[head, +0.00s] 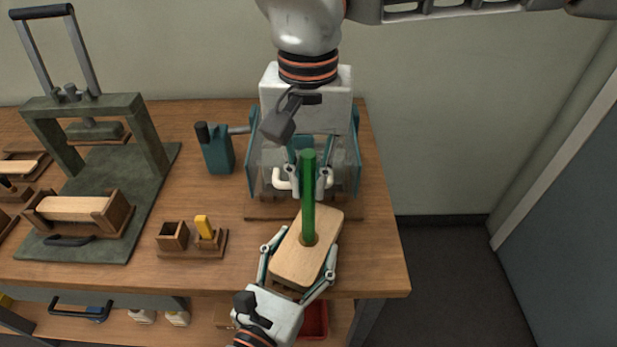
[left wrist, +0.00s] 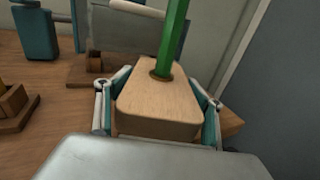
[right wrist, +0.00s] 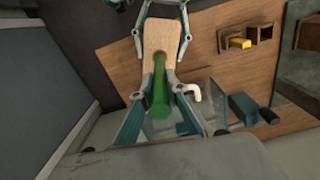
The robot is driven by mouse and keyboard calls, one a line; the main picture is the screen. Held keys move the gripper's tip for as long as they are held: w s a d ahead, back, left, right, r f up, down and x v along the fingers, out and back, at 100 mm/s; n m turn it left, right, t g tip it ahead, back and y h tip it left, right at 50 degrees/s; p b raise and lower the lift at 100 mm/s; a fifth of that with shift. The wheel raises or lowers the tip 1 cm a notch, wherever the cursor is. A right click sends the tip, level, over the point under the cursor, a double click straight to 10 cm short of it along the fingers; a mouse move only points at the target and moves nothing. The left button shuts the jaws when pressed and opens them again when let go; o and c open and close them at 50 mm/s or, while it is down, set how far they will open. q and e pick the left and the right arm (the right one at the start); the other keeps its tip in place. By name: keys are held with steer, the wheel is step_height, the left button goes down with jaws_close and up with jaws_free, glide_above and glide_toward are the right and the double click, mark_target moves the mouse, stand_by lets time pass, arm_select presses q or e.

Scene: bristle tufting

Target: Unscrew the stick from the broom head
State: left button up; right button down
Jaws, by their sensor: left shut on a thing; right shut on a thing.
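The broom head (head: 290,258) is a light wooden block near the table's front right edge. My left gripper (head: 298,272) is shut on it, one finger on each side; the block also shows in the left wrist view (left wrist: 155,107). The green stick (head: 308,195) stands up out of the hole in the block's top face; it shows in the left wrist view (left wrist: 173,40). My right gripper (head: 308,182) comes from above and behind and is shut on the stick's upper part. In the right wrist view the stick (right wrist: 160,95) lies between its fingers.
Behind the stick stands a clear-sided fixture (head: 350,175) with a white handle. A teal bottle-like device (head: 218,150), small wooden boxes (head: 172,237) with a yellow piece, and a dark press (head: 150,150) are to the left. The table's right edge is close.

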mark_target(308, 157)
steer(key=n, duration=0.5)
steer(key=shift+s+a+n, duration=0.1)
steer(key=shift+n, duration=0.3)
steer(key=n, duration=0.4)
steer(key=shift+s, duration=0.1)
steer(key=shift+r, duration=0.1)
steer(key=shift+r, duration=0.2)
steer(key=shift+r, duration=0.8)
arm_select(q)
steer(key=o, duration=2.4)
steer(key=shift+c, duration=0.2)
